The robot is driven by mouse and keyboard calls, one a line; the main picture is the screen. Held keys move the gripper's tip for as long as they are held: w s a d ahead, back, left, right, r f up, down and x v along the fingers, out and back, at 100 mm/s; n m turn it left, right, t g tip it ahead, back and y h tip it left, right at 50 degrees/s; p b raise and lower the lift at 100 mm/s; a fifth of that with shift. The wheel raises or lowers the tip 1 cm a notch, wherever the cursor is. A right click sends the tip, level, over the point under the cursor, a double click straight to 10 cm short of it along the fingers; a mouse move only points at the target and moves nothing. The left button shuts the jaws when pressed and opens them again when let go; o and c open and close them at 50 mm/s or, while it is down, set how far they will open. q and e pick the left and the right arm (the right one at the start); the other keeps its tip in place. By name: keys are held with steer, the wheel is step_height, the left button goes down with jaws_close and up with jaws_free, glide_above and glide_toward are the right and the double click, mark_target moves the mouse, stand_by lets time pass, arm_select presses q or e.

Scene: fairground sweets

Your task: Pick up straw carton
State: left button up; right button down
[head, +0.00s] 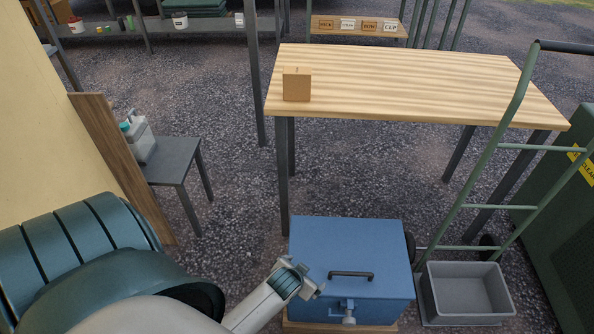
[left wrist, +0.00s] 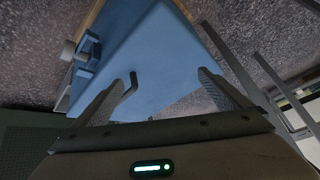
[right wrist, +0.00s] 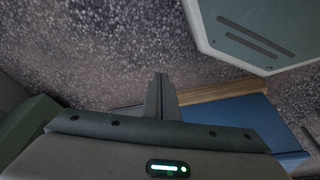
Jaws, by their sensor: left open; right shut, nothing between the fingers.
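A small brown box, which looks like the straw carton (head: 297,84), stands upright at the left end of the wooden-topped table (head: 400,80). No label on it is readable, and neither wrist view shows it. My left gripper (head: 311,282) is over the left part of the blue chest, well below and in front of the table. In the left wrist view my left gripper (left wrist: 160,80) is open and empty, with the blue lid beyond its fingers. My right gripper (right wrist: 160,80) shows only in the right wrist view, shut and empty.
The blue chest (head: 345,250) has a dark handle and a front latch. A grey bin (head: 465,290) and a green hand truck (head: 500,146) stand to its right. A small grey side table (head: 172,155) is at the left. Most of the wooden tabletop is clear.

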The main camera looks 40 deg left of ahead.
arm_select(q)
steer(key=w+a+r+n+t+y+b, duration=0.1)
steer(key=w+a+r+n+t+y, duration=0.25)
steer(key=w+a+r, duration=0.8)
steer(key=w+a+r+n+t+y+b, duration=0.1)
steer(key=w+a+r+n+t+y, duration=0.2)
steer(key=w+a+r, duration=0.85)
steer(key=w+a+r+t+y, duration=0.1)
steer(key=a+r+y, duration=0.1)
steer(key=r, duration=0.5)
steer(key=w+a+r+n+t+y+b, duration=0.1)
steer(key=w+a+r, duration=0.1)
steer(key=r, duration=0.6)
steer(key=shift+r+y, duration=0.25)
steer(key=shift+y, duration=0.1)
arm_select(e)
step_height(320, 180, down, 11)
steer(key=a+t, duration=0.2)
steer(key=shift+w+y, duration=0.25)
steer(key=shift+y, duration=0.15)
arm_select(q)
steer(key=shift+w, duration=0.15)
arm_select(e)
steer(key=shift+a+f, duration=0.1)
steer(key=shift+a, duration=0.05)
